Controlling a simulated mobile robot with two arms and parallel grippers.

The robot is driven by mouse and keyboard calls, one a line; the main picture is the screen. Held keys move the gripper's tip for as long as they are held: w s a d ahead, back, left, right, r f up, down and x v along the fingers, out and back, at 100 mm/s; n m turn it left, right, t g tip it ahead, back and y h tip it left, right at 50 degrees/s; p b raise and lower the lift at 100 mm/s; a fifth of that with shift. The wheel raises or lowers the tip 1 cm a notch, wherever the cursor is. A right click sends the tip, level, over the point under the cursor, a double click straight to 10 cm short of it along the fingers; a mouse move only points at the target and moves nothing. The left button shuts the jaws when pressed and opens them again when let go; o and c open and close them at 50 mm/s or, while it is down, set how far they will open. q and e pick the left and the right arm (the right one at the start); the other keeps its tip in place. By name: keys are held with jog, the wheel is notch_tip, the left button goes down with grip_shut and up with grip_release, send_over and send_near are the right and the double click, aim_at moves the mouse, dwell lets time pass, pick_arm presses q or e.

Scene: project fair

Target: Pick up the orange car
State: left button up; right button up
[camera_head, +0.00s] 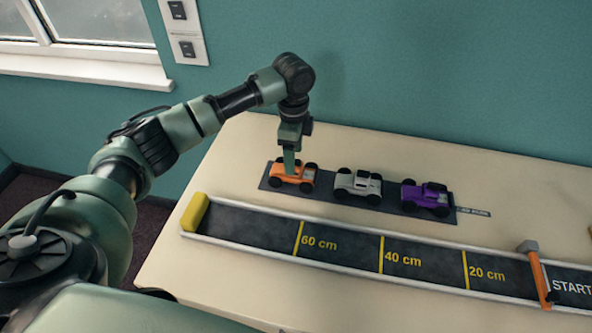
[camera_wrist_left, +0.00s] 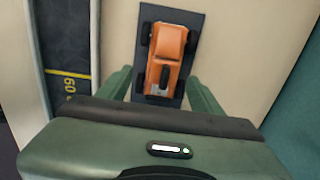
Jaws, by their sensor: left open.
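The orange car (camera_head: 296,174) stands at the left end of a dark mat (camera_head: 386,207), beside a grey car (camera_head: 358,186) and a purple car (camera_head: 426,198). My left gripper (camera_head: 290,166) points down at the orange car from above. In the left wrist view the orange car (camera_wrist_left: 167,62) lies ahead of the gripper, with its near end between the open green fingers (camera_wrist_left: 162,85). The fingers are spread on either side of it, and I cannot tell whether they touch it. My right gripper is in neither view.
A dark track (camera_head: 350,250) with yellow distance lines runs along the front of the table. It has a yellow block (camera_head: 195,212) at its left end and an orange gate (camera_head: 538,272) near START. Bare tabletop (camera_head: 235,165) lies left of the mat, and the teal wall stands behind.

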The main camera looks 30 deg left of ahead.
aim_at(302, 174)
pick_arm(q)
jog(key=f, duration=0.2)
jog(key=f+p, duration=0.1)
jog(key=shift+w+f, duration=0.35)
jog(key=shift+f, duration=0.5)
grip_shut()
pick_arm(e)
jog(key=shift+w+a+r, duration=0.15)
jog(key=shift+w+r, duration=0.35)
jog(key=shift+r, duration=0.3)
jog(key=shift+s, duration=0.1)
